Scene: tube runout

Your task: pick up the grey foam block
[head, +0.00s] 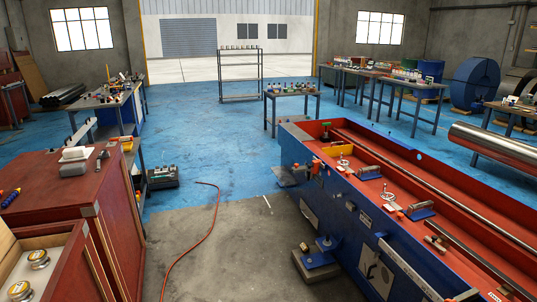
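A small grey block (73,169), which may be the grey foam block, lies on top of the red cabinet (45,190) at the left. A white object (76,154) sits right behind it, and I cannot tell whether the two touch. The block is too small in the picture to make out its material. Neither of my grippers is in view.
An open drawer (62,243) with gold-topped round items juts out at the lower left. A long blue and red machine (345,215) fills the right. Workbenches stand farther back.

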